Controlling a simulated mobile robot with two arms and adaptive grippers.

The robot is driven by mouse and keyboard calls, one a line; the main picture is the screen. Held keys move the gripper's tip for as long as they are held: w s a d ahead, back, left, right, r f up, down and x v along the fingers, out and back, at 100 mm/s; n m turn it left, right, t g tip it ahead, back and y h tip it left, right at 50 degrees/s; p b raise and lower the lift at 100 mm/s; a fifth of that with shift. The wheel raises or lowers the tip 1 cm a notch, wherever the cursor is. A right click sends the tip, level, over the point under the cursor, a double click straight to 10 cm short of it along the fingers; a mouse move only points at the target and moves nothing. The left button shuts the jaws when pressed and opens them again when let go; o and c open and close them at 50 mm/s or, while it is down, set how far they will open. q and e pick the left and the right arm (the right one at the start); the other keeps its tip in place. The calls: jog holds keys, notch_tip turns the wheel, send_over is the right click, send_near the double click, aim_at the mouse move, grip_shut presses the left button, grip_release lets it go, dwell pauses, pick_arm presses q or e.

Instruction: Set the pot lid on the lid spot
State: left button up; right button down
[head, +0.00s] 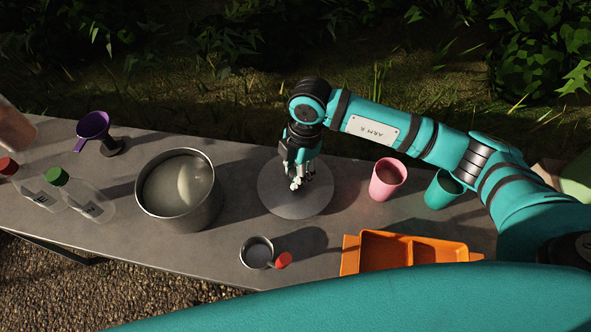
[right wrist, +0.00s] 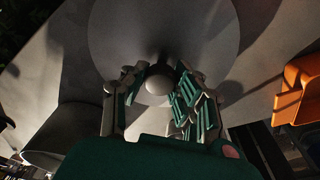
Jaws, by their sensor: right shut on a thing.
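The pot lid is a flat grey disc (head: 278,200) at the middle of the table in the head view, right of the open pot (head: 181,221). My right gripper (head: 298,181) comes down over its centre and is shut on its knob. In the right wrist view the lid (right wrist: 205,25) fills the upper middle, with its pale round knob (right wrist: 158,86) between the fingers of my right gripper (right wrist: 158,92). The lid looks level; I cannot tell whether it touches the table. No lid spot shows apart from it. My left gripper is out of view.
A pink cup (head: 388,180) and a teal cup (head: 442,190) stand right of the lid. An orange tray (head: 348,258) and a small metal cup (head: 257,253) are nearer the front. Bottles (head: 92,203) and a purple funnel (head: 93,125) stand at the left.

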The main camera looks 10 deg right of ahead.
jog(key=shift+f+b, duration=0.35)
jog(key=shift+f, duration=0.25)
jog(key=c, duration=1)
grip_release()
jog(key=shift+o, duration=0.2)
notch_tip(320, 180, up, 12)
jog(key=d, duration=0.1)
jog(key=shift+w+d, duration=0.3)
jog(key=shift+w, duration=0.05)
jog(key=shift+s+f, duration=0.1)
jog(key=shift+f, duration=0.05)
